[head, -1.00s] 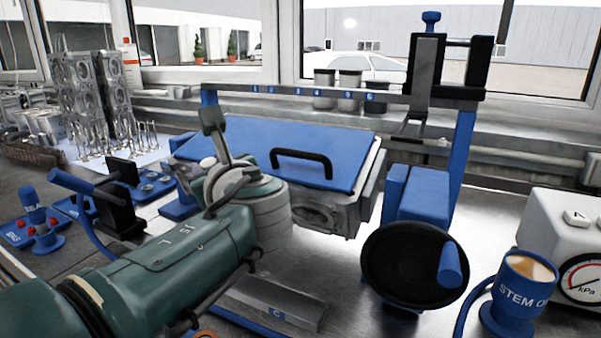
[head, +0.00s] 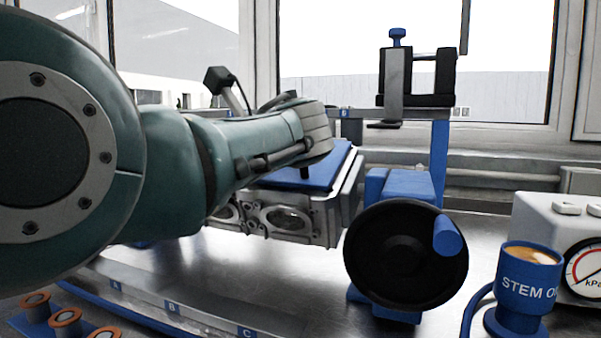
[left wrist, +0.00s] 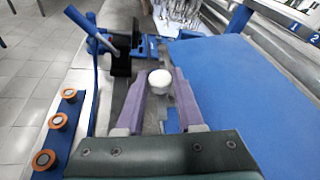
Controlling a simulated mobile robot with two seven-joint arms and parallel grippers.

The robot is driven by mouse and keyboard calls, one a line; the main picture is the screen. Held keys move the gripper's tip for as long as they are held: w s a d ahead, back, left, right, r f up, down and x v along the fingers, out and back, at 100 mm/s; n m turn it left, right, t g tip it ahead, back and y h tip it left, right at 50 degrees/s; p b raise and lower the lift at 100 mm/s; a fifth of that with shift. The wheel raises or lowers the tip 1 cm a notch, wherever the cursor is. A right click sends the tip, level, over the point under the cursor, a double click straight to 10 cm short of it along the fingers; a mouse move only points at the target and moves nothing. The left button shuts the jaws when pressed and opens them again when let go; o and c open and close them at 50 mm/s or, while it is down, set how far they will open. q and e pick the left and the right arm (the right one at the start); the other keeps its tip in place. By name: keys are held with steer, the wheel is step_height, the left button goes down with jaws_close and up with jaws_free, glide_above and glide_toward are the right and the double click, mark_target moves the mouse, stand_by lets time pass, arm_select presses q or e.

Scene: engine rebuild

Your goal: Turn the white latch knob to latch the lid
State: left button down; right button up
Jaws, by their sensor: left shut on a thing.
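The white latch knob (left wrist: 160,82) shows in the left wrist view beside the edge of the blue lid (left wrist: 250,85). My left gripper (left wrist: 164,76) has its two purple fingers on either side of the knob and is shut on it. In the head view my left arm crosses from the left and hides the knob, the fingertips and most of the lid (head: 312,172). The lid lies flat over the grey metal block (head: 318,228). My right gripper is in neither view.
A black handwheel (head: 400,262) with a blue handle stands right of the block. A blue cup (head: 527,285) and a white gauge box (head: 565,225) are further right. A black lever clamp (left wrist: 120,48) stands beyond the knob. Several copper-ringed blue parts (left wrist: 58,121) lie to its left.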

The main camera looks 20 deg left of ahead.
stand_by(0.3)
arm_select(q)
steer(key=c, duration=0.5)
jaws_free()
steer(key=shift+c, duration=0.2)
steer(key=v, duration=0.9)
steer(key=shift+d, duration=0.4)
steer(key=shift+s+r, duration=0.1)
steer(key=shift+s, duration=0.05)
